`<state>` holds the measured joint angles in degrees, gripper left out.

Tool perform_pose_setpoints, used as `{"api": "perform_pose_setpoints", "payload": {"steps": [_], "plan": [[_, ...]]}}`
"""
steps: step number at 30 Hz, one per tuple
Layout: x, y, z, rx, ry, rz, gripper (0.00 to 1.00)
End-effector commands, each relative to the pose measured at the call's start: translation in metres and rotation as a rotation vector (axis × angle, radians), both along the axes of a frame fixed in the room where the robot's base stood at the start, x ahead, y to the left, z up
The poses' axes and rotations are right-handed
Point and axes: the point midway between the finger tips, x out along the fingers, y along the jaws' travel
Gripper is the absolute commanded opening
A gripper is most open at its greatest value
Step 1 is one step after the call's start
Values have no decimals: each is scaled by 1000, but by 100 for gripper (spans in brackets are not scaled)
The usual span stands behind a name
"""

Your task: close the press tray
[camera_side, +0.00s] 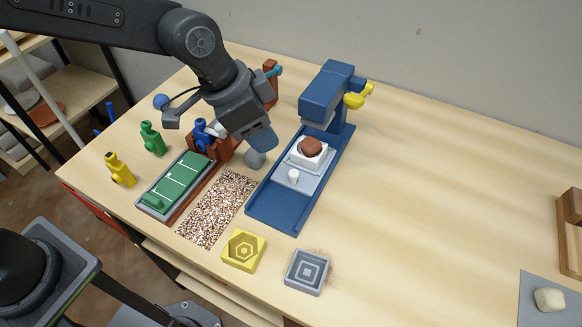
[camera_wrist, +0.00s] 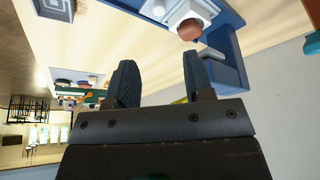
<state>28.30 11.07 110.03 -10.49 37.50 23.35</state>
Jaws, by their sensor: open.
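The blue press (camera_side: 328,95) stands on the table, its head over the back of a long blue base (camera_side: 279,212). The grey press tray (camera_side: 299,183) sits midway along the base, out in front of the head, with a white knob (camera_side: 293,175) near its front. A white mould (camera_side: 297,158) with a brown lump (camera_side: 311,147) rests on the tray. They also show at the top of the wrist view, the lump (camera_wrist: 190,29) in the white mould (camera_wrist: 176,16). My gripper (camera_side: 260,149) is open and empty, left of the tray and above the table, apart from the knob.
Left of the press lie a speckled mat (camera_side: 216,208) and a green-topped tray (camera_side: 173,186). Green (camera_side: 152,139) and yellow (camera_side: 120,170) bottles stand further left. A yellow mould (camera_side: 243,251) and a grey mould (camera_side: 306,272) lie in front.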

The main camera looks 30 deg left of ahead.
Motion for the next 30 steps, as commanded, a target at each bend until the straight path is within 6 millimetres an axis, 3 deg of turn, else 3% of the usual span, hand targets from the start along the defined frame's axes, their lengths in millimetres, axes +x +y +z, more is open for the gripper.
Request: {"api": "perform_pose_setpoints", "payload": {"steps": [18,24,30], "plan": [[29,-30,-104,6,4,-6,47],[34,-36,-121,6,1,-7,47],[35,-37,-124,4,0,-7,47]]}}
